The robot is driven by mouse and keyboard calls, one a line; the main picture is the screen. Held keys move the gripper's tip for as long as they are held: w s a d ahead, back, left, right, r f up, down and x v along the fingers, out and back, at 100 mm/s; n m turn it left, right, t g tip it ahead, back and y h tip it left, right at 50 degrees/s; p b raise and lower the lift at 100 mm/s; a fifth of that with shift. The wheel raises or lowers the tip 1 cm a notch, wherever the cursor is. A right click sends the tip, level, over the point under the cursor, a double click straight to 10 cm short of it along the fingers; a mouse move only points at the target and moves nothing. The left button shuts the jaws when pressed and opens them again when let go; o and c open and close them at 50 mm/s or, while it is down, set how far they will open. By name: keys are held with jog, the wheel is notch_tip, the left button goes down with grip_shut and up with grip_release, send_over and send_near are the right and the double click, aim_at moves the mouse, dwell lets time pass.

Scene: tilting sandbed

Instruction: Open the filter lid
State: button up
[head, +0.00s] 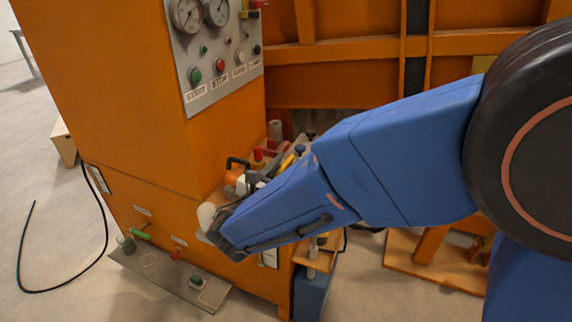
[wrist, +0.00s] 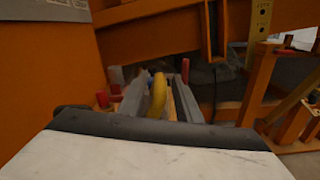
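A yellow curved piece (wrist: 158,95), which looks like a handle, shows ahead in the wrist view. In the head view a yellow part (head: 287,163) shows just above my blue forearm, partly hidden by it. I cannot make out the filter lid's outline for certain. My gripper (wrist: 160,100) shows as two grey fingers set apart, one on each side of the yellow piece. A gap shows between the yellow piece and the right finger, so the fingers do not look closed on it. In the head view my forearm hides much of this area.
The orange machine housing (head: 130,110) stands close on the left, with a gauge and button panel (head: 215,50). A grey plate (head: 170,280) with small fittings lies low at its front. A black cable (head: 100,225) runs over the floor. Orange beams stand behind.

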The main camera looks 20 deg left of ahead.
grip_shut()
